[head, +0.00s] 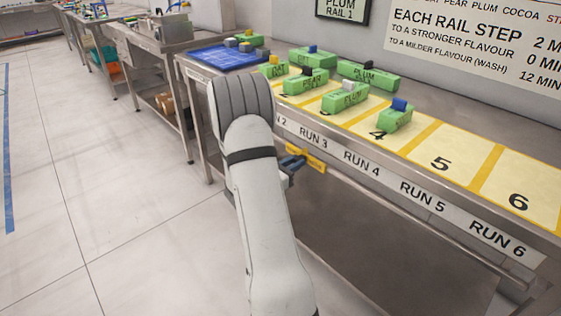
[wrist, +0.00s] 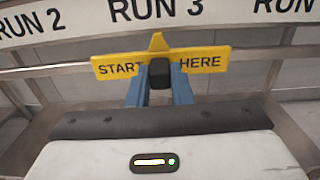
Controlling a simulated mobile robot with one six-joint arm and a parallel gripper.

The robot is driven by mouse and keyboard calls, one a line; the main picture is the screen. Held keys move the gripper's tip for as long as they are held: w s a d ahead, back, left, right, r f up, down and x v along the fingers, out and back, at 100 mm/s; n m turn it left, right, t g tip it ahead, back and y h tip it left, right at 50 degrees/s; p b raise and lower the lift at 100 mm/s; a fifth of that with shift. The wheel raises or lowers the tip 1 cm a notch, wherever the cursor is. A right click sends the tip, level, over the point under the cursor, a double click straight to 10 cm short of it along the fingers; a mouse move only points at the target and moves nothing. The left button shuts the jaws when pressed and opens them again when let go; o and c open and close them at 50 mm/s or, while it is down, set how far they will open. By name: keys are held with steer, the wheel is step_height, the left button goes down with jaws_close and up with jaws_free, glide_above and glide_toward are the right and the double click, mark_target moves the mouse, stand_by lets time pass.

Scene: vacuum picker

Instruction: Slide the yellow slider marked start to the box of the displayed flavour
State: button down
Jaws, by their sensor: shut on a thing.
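The yellow slider (head: 306,158) hangs on the rail along the bench front. In the wrist view the slider (wrist: 205,62) reads START HERE, and its pointer stands under the RUN 3 label (wrist: 155,8). My gripper (wrist: 159,76) is shut on the slider's dark knob; in the head view my gripper (head: 291,163) is partly hidden by my arm. The wall sign (head: 341,8) reads PLUM RAIL 1. Several green boxes stand on the bench: one reads PEAR (head: 305,82), one at the back reads PLUM (head: 368,75). Lettering on a front box (head: 345,97) is unclear.
The strip of labels continues right through RUN 4 (head: 362,163), RUN 5 (head: 422,196) and RUN 6 (head: 496,240). Yellow cells 5 (head: 440,163) and 6 (head: 518,200) are empty. A blue tray (head: 215,57) lies at the bench's left end. Floor is clear at left.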

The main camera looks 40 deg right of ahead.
steer(key=shift+w+d+r, duration=0.1)
steer(key=shift+d+r, duration=0.15)
steer(key=shift+r, duration=0.1)
steer(key=c, duration=1.3)
jaws_free()
steer(key=shift+d+f, duration=0.15)
steer(key=shift+d, duration=0.05)
steer(key=shift+a, duration=0.35)
steer(key=a, duration=0.7)
steer(key=shift+s+p, duration=0.2)
steer(key=shift+p, duration=0.2)
